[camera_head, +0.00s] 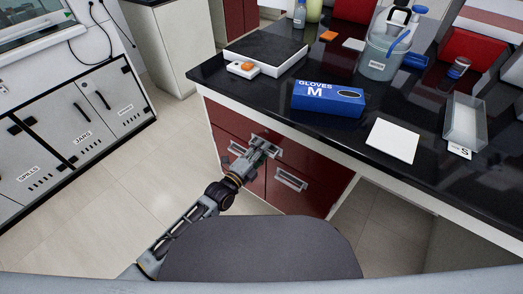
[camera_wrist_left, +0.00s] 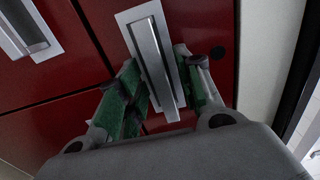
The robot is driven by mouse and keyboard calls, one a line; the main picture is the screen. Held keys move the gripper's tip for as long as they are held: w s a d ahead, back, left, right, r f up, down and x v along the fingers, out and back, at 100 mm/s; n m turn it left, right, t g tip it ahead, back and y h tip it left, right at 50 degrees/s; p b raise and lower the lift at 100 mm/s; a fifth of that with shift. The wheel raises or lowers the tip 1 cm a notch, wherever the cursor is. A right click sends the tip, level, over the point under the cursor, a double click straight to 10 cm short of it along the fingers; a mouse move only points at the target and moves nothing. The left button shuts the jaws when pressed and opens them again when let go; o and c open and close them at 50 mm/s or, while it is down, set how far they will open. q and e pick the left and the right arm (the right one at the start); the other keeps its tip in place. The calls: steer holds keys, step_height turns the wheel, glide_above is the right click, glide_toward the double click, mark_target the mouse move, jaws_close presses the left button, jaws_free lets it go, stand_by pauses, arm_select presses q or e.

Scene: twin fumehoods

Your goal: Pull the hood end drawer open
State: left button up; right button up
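The dark red drawer (camera_head: 310,158) is in the cabinet under the black bench top, and its front looks flush with the cabinet. Its pale metal handle (camera_head: 270,147) also shows in the left wrist view (camera_wrist_left: 152,50), as a bar on a light plate. My left gripper (camera_head: 262,148) is at this handle. In the left wrist view its green-padded fingers (camera_wrist_left: 160,80) stand on either side of the bar, with some gap visible. Contact with the bar is unclear. My right gripper is in neither view.
Another red front with a handle (camera_head: 290,179) lies below. The bench top holds a blue glove box (camera_head: 328,98), a balance (camera_head: 262,52), a white sheet (camera_head: 392,140) and a clear tray (camera_head: 466,120). Floor (camera_head: 120,200) is clear left of the cabinet.

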arm_select(q)
steer(key=shift+w+d, duration=0.15)
steer(key=shift+w, duration=0.05)
jaws_close()
stand_by(0.3)
